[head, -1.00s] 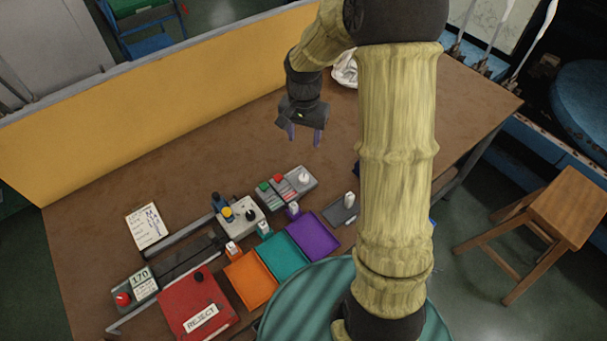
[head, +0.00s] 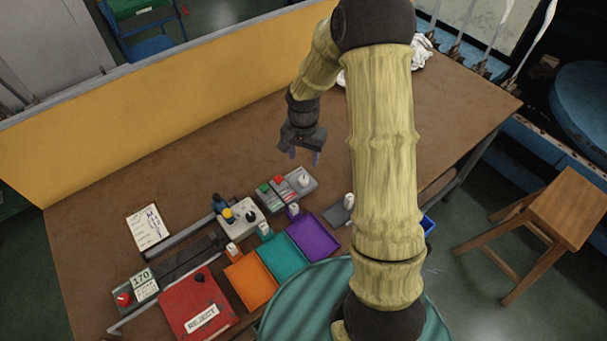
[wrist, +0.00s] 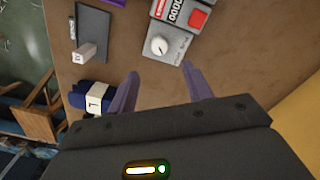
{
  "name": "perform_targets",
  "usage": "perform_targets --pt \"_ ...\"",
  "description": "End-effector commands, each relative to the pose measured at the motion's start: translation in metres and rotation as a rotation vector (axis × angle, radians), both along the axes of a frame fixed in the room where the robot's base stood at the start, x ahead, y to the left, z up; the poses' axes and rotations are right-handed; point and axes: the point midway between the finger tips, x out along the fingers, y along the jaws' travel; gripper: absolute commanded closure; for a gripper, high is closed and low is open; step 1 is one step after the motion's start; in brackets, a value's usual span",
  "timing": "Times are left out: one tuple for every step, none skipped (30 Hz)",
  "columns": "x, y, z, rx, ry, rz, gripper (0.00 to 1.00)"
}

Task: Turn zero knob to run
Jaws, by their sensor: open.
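The zero knob is a white round knob (head: 303,180) at the right end of a grey counter box (head: 276,200) with green and red buttons. In the wrist view the knob (wrist: 159,46) has a dark pointer mark; its label is too small to read. My gripper (head: 304,157) is open and empty, above the table behind the box. In the wrist view my gripper's two purple fingers (wrist: 160,73) are spread apart, with the knob beyond and roughly between their tips. They look clear of the knob.
A grey plate with a white handle (head: 340,211) lies right of the box. Purple (head: 331,249), teal and orange trays and a red reject box (head: 181,297) stand toward the front. A control panel (head: 245,224) with a black knob is left.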

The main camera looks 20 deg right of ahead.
Motion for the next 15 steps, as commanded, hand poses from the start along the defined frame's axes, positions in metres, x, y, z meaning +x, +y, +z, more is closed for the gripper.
perform_targets --pt "-0.001 0.0 -0.009 0.001 0.004 0.002 0.5" --pt "-0.001 0.0 -0.015 0.001 0.004 0.003 0.5" --pt "-0.001 0.0 -0.022 0.002 0.004 0.001 0.5" --pt "-0.001 0.0 -0.026 0.001 0.004 0.0 0.5" --pt "-0.001 0.0 -0.032 0.001 0.004 0.002 0.5" --pt "-0.001 0.0 -0.039 0.001 0.004 0.002 0.5" --pt "-0.001 0.0 -0.044 0.001 0.004 0.002 0.5" --pt "-0.001 0.0 -0.049 0.0 0.004 0.001 0.5" --pt "-0.001 0.0 -0.055 0.0 0.004 0.003 0.5" --pt "-0.001 0.001 -0.06 0.0 0.004 0.003 0.5" --pt "-0.001 0.001 -0.065 0.0 0.004 0.003 0.5" --pt "-0.001 0.001 -0.071 0.001 0.004 0.004 0.5" --pt "-0.001 0.001 -0.076 0.001 0.003 0.004 0.5" --pt "-0.001 0.001 -0.08 0.001 0.003 0.004 0.5" --pt "-0.001 0.001 -0.085 0.0 0.004 0.004 0.5"
